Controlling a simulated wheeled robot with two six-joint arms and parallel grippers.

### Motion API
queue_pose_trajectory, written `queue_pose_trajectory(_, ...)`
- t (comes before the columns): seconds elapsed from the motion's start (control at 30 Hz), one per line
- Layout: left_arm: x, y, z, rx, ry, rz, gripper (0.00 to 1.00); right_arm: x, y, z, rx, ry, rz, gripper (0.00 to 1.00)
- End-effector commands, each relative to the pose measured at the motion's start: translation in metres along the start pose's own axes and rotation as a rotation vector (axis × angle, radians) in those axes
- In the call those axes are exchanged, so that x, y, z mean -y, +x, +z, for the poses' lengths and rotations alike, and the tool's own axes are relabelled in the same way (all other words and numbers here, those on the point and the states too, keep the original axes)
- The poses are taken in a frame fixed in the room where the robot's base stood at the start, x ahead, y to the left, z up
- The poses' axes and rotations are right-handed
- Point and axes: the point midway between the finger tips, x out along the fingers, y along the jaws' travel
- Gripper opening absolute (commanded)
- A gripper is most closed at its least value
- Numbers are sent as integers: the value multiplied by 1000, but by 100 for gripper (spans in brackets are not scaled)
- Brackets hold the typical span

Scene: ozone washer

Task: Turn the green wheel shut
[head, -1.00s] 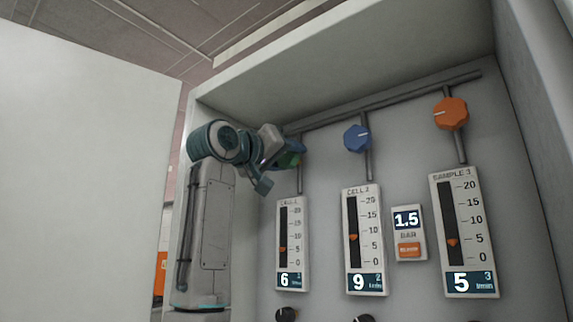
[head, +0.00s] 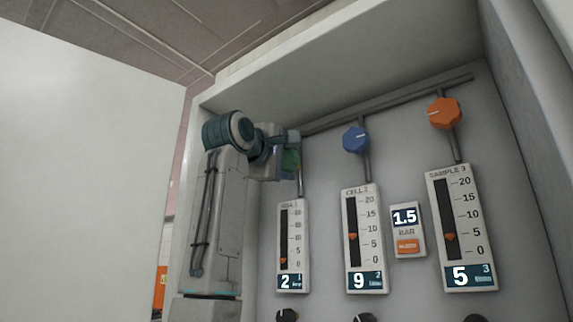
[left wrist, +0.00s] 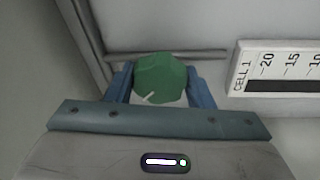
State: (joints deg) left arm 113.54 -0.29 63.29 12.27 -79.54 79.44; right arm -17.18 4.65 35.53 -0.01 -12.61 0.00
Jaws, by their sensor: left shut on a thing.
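The green wheel (head: 291,161) is on the pipe above the leftmost gauge, partly hidden by my left gripper (head: 290,155) in the head view. In the left wrist view the green wheel (left wrist: 160,79) sits between the two blue fingers of my left gripper (left wrist: 160,86), which is shut on it. A white pointer mark shows at the wheel's lower left there. The leftmost gauge, CELL 1 (head: 292,245), reads 2, with its orange marker near the bottom of the scale. My right gripper is not in view.
A blue wheel (head: 356,139) and an orange wheel (head: 445,113) sit to the right on the same panel. The CELL 2 gauge (head: 363,240) reads 9 and the right gauge (head: 462,230) reads 5. A white door (head: 85,180) stands at the left. Black knobs line the bottom.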

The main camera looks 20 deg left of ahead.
Motion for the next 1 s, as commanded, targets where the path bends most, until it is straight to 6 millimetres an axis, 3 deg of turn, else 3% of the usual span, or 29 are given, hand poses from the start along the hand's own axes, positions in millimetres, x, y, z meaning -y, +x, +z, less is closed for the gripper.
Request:
queue_pose_trajectory(0.6,1,0,1,-56,-548,-85,25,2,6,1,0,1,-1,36)
queue_pose_trajectory(1.0,2,0,2,-76,-746,-115,25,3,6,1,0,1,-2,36)
